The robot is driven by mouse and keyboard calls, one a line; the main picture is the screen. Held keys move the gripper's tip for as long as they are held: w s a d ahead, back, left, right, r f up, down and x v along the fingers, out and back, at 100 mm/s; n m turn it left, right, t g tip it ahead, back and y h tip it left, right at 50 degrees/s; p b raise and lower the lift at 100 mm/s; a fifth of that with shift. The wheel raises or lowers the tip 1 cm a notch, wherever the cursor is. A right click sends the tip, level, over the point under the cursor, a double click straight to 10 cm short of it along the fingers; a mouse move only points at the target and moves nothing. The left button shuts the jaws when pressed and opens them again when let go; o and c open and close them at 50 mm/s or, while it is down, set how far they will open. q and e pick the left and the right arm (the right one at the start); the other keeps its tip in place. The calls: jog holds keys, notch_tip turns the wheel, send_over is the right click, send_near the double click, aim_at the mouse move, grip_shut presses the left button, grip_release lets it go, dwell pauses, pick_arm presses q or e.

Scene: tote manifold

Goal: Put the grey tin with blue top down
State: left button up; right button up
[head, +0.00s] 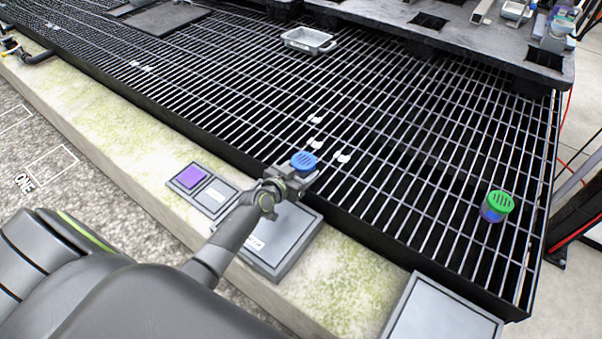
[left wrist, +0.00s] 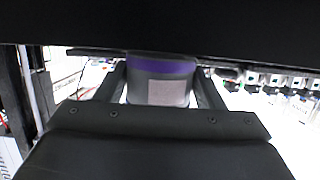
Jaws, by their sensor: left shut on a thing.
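The grey tin with blue top (head: 304,162) is in my left gripper (head: 294,177); the blue slotted lid shows in the head view, and the body is mostly hidden by the gripper. In the left wrist view the tin's grey body (left wrist: 150,97), with a purple-blue band and a pale label, sits between the two fingers. The gripper is shut on it, near the grating's front edge and the large grey plate. I cannot tell whether the tin's base touches anything. My right gripper is not in view.
A tin with a green top (head: 498,203) stands on the black grating (head: 400,150) at the right. A grey tray (head: 308,40) is at the back. Flat grey plates (head: 272,243) and a purple pad (head: 191,176) lie on the mossy ledge (head: 110,125). Mid-grating is largely clear.

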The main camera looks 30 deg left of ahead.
pick_arm(q)
jog(key=shift+f, duration=0.1)
jog(key=o, duration=1)
